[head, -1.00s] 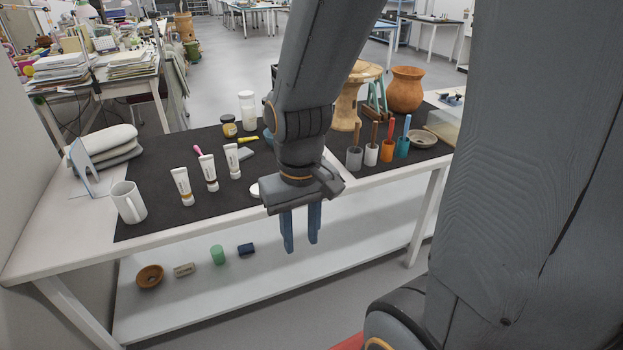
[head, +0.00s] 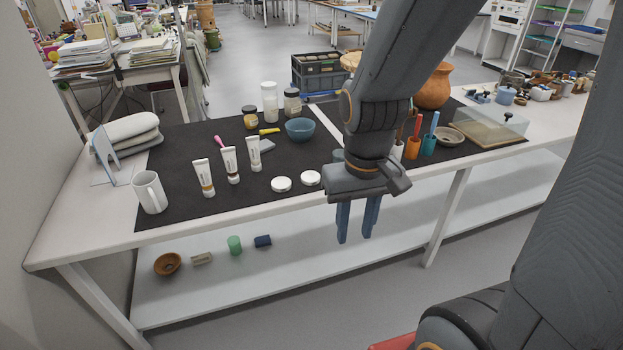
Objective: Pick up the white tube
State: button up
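Three white tubes stand upright in a slanting row on the dark mat (head: 290,207): a left one (head: 203,177), a middle one (head: 230,164) and a right one (head: 253,153). The left and middle ones show a yellowish mark low on the front. My gripper (head: 356,240) points down in front of the table's front edge, to the right of the tubes and well apart from them. Its two blue fingers have a gap between them with nothing in it.
A white mug (head: 150,192) stands left of the tubes. Two white lids (head: 281,184) lie to their right. A blue bowl (head: 300,129) and several jars (head: 270,102) stand behind. Tool cups (head: 412,148) stand right of my arm. A lower shelf (head: 220,290) holds small items.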

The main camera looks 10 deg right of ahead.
aim_at(201, 167)
jog(key=z, duration=2.15)
jog(key=k, duration=1.05)
jog(key=u, duration=1.7)
jog(key=i, duration=0.5)
jog(key=u, duration=0.1)
